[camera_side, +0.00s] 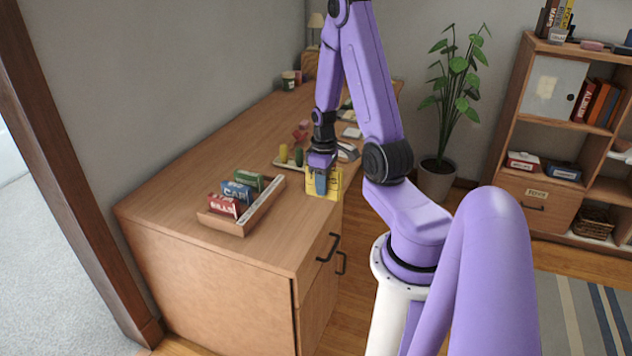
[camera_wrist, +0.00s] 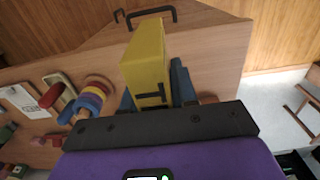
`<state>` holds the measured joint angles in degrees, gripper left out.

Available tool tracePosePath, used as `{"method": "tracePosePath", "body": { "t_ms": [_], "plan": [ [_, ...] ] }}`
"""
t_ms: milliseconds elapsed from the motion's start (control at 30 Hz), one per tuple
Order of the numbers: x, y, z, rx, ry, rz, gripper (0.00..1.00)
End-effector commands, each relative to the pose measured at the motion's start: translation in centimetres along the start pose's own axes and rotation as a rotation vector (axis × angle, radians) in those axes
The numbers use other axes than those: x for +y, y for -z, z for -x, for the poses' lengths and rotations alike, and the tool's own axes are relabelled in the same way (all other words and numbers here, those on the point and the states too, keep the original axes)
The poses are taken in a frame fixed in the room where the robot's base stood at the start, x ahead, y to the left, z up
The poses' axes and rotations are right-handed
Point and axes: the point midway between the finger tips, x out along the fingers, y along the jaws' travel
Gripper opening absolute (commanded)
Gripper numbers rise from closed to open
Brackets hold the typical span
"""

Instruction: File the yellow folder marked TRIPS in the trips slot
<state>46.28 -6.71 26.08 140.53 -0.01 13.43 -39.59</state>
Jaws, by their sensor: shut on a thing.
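The yellow folder (camera_side: 336,182) is in my gripper (camera_side: 321,182), which is shut on it at the right edge of the wooden desk. In the side view I cannot tell whether its lower edge touches the desk. In the wrist view the yellow folder (camera_wrist: 147,58) stands out between blue finger pads, with a dark mark partly hidden by the gripper. A wooden tray (camera_side: 263,209) stands to the left of my gripper on the desk. It holds a red folder (camera_side: 222,205), a blue folder (camera_side: 236,192) and a green folder (camera_side: 249,180). The slot labels are not readable.
A stack of coloured rings shows in the wrist view (camera_wrist: 93,96). The desk between tray and gripper looks clear. A plant (camera_side: 440,165) stands on the floor beyond.

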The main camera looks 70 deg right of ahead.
Motion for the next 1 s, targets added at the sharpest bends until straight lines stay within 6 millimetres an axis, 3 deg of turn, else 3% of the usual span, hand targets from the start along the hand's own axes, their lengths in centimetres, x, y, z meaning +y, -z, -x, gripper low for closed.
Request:
{"method": "tracePosePath", "body": {
  "t_ms": [200, 367, 467, 700, 900, 1000],
  "plan": [
    [-1.3, -1.1, 0.8, 0.001, -0.001, 0.001, 0.00],
    [-3.2, 0.5, 1.3, 0.003, -0.002, 0.008, 0.00],
    [-5.7, 2.7, 1.8, 0.004, -0.002, 0.013, 0.00],
    [-14.2, 7.8, 3.4, 0.004, -0.001, 0.015, 0.00],
    [-20.7, 9.8, 4.6, 0.004, -0.001, 0.011, 0.00],
    [-23.0, 10.1, 5.0, 0.002, 0.000, 0.007, 0.00]
  ]
}}
